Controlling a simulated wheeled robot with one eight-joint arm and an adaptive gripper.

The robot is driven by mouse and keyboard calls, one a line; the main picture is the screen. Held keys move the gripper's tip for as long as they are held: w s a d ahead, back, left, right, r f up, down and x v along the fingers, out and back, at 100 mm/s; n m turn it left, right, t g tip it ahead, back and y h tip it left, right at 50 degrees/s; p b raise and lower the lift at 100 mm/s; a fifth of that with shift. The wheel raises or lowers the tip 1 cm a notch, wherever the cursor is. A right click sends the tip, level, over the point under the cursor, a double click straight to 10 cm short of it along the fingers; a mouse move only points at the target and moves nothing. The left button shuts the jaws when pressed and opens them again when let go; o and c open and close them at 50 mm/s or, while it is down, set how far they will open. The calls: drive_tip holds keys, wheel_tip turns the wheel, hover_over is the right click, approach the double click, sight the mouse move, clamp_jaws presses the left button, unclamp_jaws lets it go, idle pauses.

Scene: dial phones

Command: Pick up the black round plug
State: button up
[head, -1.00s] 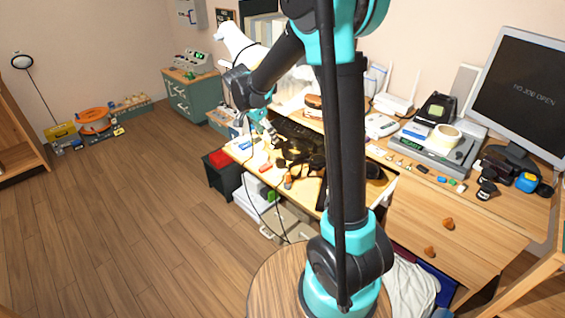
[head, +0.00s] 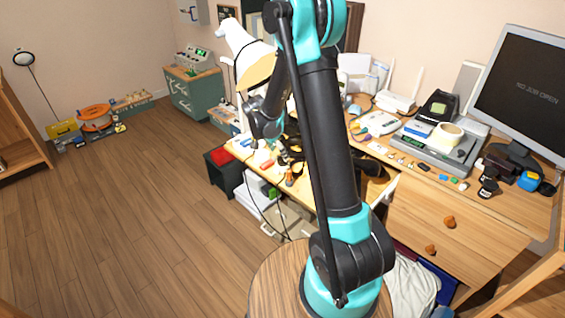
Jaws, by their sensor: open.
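I cannot single out the black round plug; several small dark items (head: 297,167) lie in a cluster on the left part of the desk (head: 310,191), too small to tell apart. My gripper (head: 277,141) is small and partly hidden in the head view, above the left part of the desk, close to that cluster. It is open, and I see nothing held in it. My arm's upright links cover the middle of the desk and may hide more items.
An orange-handled tool (head: 289,178) and a red item (head: 266,164) lie near the desk's front edge.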

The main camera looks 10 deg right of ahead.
sight(282, 159)
drive_tip(key=x, duration=0.4)
drive_tip(key=shift+f, duration=0.1)
drive_tip(key=c, duration=1.1)
